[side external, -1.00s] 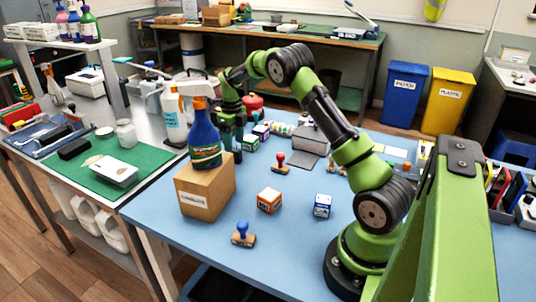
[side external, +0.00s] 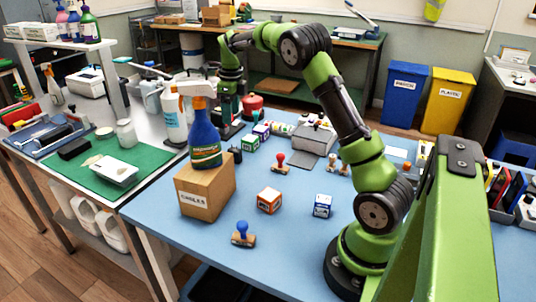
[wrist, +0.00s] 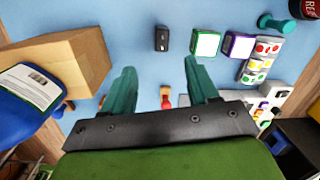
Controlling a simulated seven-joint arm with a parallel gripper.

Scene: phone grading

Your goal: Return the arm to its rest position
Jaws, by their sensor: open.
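My gripper (wrist: 161,78) shows in the wrist view with its two teal fingers spread apart and nothing held between them. In the side external view, my arm is bent, with its far end above the back left of the blue table (side external: 290,243). The gripper's fingertips are partly hidden there behind the blue spray bottle (side external: 205,140). A small black object (wrist: 161,38) lies on the table beyond the fingers in the wrist view.
The spray bottle stands on a cardboard box (side external: 206,200), close to my gripper's side.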

